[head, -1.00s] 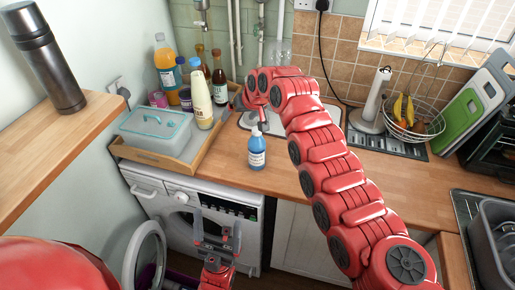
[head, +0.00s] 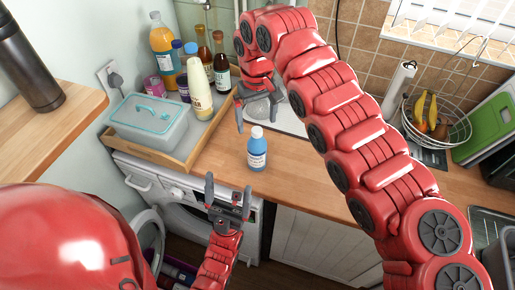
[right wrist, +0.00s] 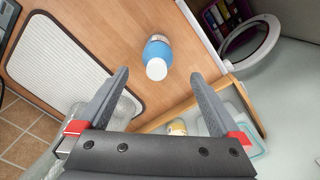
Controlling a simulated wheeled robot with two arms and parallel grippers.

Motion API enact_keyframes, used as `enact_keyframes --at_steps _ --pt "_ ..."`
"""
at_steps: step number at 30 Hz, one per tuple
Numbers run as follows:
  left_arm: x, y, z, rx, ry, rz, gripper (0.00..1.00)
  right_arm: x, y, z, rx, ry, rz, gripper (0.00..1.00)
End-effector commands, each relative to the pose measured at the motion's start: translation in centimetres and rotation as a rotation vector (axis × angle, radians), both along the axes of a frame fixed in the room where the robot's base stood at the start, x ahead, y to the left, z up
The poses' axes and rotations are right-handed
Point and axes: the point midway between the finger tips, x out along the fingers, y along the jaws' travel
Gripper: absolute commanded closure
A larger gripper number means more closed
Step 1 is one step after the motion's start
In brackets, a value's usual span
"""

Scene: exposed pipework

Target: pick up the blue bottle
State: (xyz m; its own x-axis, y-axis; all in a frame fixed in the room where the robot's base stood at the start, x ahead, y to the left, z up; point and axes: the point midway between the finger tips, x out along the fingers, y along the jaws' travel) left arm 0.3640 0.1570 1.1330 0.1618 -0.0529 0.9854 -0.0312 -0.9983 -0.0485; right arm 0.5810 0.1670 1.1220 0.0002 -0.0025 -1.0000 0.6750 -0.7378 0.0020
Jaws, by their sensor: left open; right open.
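The blue bottle (head: 257,150) with a white cap stands upright on the wooden worktop near its front edge, above the washing machine. My right gripper (head: 253,112) is open and empty, above the worktop just behind the bottle. In the right wrist view the bottle (right wrist: 157,57) shows beyond the open fingers (right wrist: 158,82), roughly midway between them and apart from both. My left gripper (head: 229,198) is open and empty, in front of the washing machine and nearer than the bottle.
A wooden tray (head: 183,163) at the left holds a lidded plastic box (head: 148,124) and several bottles. A fruit basket (head: 436,118) is at the right.

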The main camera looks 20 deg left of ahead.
Motion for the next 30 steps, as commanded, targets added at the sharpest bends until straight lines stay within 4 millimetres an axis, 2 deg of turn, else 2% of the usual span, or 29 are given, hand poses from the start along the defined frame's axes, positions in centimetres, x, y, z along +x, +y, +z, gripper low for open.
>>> enact_keyframes --at_steps 1,3,9,14,17,20,24,30 --pt "0.0 0.0 1.1 0.000 0.000 0.000 0.11 0.0 -0.1 -0.7 -0.002 0.005 -0.001 0.00" --pt "0.0 0.0 1.8 0.000 0.000 0.000 0.11 -0.1 -0.1 -2.2 -0.004 0.004 -0.001 0.00" --pt "0.0 0.0 2.9 0.000 0.000 0.000 0.11 0.1 0.0 -5.8 -0.001 0.001 -0.001 0.00" --pt "0.0 0.0 3.4 0.000 0.000 0.000 0.11 0.1 0.0 -6.8 0.000 0.000 0.000 0.00" --pt "0.0 0.0 4.6 0.000 0.000 0.000 0.11 0.1 0.2 -7.6 -0.001 0.001 0.002 0.00" --pt "0.0 0.0 5.9 0.000 0.000 0.000 0.11 0.3 0.3 -9.4 -0.001 0.004 0.001 0.00" --pt "0.0 0.0 6.2 0.000 0.000 0.000 0.11 0.5 0.2 -11.4 0.001 -0.001 -0.001 0.00" --pt "0.0 0.0 6.1 0.000 0.000 0.000 0.11 0.6 0.3 -11.9 0.003 -0.004 0.000 0.00"
